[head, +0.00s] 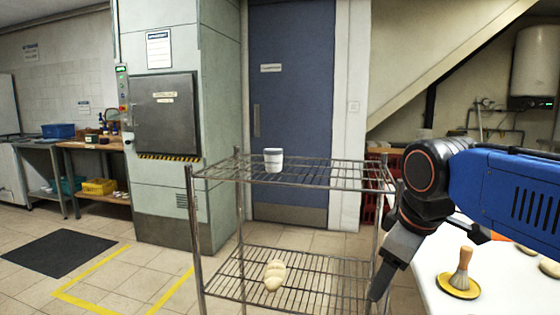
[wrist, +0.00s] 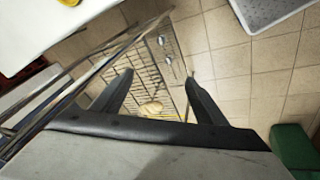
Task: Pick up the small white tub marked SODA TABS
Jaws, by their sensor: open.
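A small white tub (head: 273,163) with a dark rim at its top stands upright on the top shelf of a wire rack (head: 330,180) in the head view. A faint label shows on its front, but I cannot read it. My gripper (head: 377,292) hangs pointing down at the rack's right side, lower than the top shelf and well right of the tub. In the wrist view my gripper (wrist: 158,80) is open, its two fingers wide apart with nothing held between them. I cannot make out the tub in the wrist view.
A pale, bread-like lump (head: 274,275) lies on the lower shelf. A white table (head: 430,285) at the right holds a brush (head: 461,270) on a yellow disc. The top shelf around the tub is clear. Rack posts and rails stand close to my gripper.

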